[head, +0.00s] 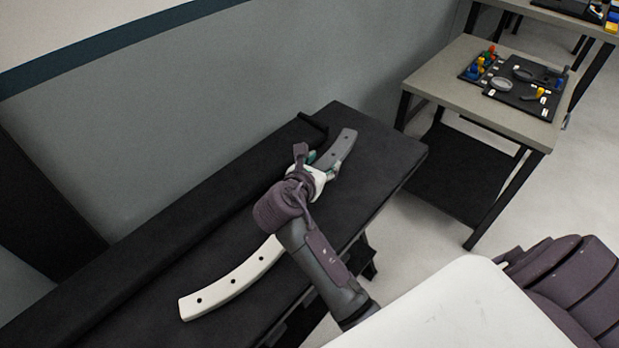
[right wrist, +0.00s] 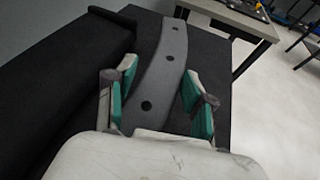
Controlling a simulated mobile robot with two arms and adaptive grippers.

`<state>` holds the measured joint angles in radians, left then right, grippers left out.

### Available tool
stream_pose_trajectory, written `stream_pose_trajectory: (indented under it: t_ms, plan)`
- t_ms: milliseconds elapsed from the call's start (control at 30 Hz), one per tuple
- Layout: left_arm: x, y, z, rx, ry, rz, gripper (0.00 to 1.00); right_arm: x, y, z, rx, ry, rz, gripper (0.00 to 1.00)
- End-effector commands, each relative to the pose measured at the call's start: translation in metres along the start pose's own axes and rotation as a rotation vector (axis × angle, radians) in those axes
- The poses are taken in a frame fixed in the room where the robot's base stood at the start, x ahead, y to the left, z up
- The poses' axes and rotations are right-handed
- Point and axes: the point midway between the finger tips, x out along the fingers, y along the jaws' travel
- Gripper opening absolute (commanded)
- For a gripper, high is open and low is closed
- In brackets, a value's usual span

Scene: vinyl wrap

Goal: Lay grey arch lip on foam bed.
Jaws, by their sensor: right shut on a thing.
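The grey arch lip (head: 343,146) is a curved flat strip with dark holes. It lies over the far right part of the black foam bed (head: 388,150). My right gripper (head: 325,164) is shut on its near part. In the right wrist view the lip (right wrist: 166,70) runs away from me between the green pads of my right gripper (right wrist: 160,93). Its near end is hidden by the gripper body. I cannot tell whether the lip touches the foam bed or is just above it. My left gripper is not in view.
A white arch lip (head: 235,284) with holes lies on the near left part of the bed, partly behind my right arm. A long black raised bolster (head: 170,222) runs along the wall side. A grey table (head: 437,82) with black trays stands at the right, across a gap.

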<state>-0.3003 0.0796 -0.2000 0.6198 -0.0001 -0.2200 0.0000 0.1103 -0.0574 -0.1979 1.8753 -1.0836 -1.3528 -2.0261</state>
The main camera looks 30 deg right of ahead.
Motion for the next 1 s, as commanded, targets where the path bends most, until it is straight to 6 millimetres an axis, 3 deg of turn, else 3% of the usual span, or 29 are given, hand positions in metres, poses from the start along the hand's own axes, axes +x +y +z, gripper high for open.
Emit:
stream_pose_trajectory:
  t_ms: [100,233,533,900,933,1000]
  plan:
    - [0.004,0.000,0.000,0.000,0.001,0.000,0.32,0.006,0.018,-0.011,-0.001,-0.003,0.002,0.00]
    - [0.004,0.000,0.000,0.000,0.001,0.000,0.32,0.009,0.025,-0.016,0.000,-0.002,0.002,0.00]
    - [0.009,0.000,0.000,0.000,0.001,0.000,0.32,0.023,0.021,-0.051,-0.002,-0.002,0.001,0.00]
    - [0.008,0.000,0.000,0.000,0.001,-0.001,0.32,0.024,0.021,-0.055,-0.001,-0.002,0.002,0.00]
    - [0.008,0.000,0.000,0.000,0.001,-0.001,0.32,0.024,0.021,-0.056,-0.002,0.000,0.001,0.55]
    - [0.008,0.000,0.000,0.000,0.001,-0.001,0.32,0.024,0.021,-0.056,-0.001,0.000,0.002,0.66]
